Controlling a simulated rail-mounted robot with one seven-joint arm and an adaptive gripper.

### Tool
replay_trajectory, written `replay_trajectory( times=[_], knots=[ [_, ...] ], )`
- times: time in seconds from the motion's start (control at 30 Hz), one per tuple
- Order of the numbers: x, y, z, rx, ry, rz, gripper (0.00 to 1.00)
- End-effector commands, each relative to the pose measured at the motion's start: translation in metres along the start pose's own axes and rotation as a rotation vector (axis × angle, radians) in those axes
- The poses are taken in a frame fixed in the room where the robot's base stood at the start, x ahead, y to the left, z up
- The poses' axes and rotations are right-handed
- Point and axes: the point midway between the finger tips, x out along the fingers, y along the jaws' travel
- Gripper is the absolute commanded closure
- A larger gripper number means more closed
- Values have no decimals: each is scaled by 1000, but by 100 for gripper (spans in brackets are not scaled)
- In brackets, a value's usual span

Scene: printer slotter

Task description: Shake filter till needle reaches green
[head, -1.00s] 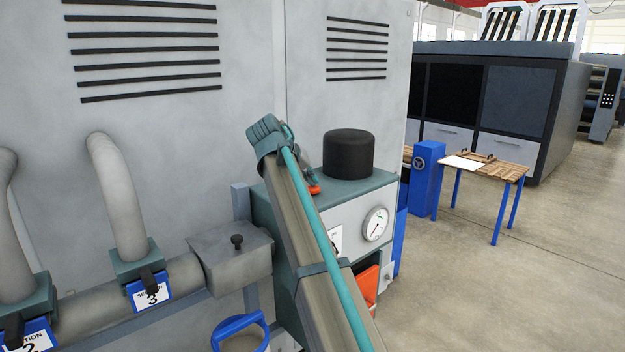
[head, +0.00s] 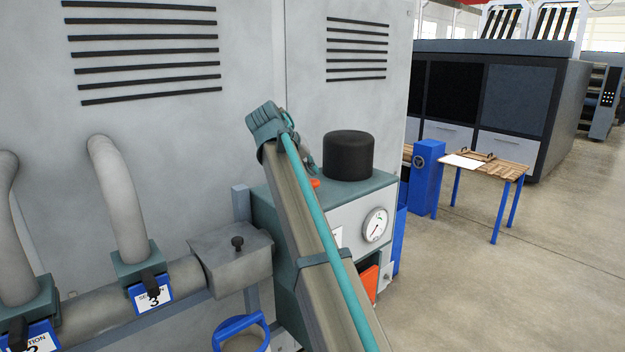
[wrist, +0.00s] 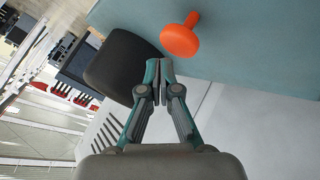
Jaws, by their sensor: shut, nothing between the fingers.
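The filter unit is a grey and teal box (head: 345,190) with a black cylinder (head: 348,156) on top. A round white gauge (head: 375,225) is on its front; its thin needle points to the lower left, and its colour zones are too small to read. An orange knob (head: 315,183) on a stem rises from the teal top and is large in the wrist view (wrist: 180,38). My gripper (wrist: 158,82) is shut and empty, its fingertips apart from the knob and beside the black cylinder (wrist: 122,66). In the head view my arm hides part of the box.
Grey pipes (head: 118,195) and a metal box (head: 232,257) are at the left, in front of a tall grey cabinet (head: 200,140). An orange-red part (head: 369,285) sits in the box's lower opening. A wooden table (head: 505,170) stands at the right, with free floor before it.

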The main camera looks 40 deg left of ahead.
Motion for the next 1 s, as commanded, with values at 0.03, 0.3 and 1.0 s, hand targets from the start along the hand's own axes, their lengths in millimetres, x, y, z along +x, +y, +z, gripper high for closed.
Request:
replay_trajectory(
  times=[0.03, 0.3, 1.0],
  knots=[
    [-1, 1, -1, 0, 0, 0, 100],
    [-1, 0, 0, 0, 0, 0, 100],
    [-35, 25, -26, 1, 1, 0, 100]
  ],
)
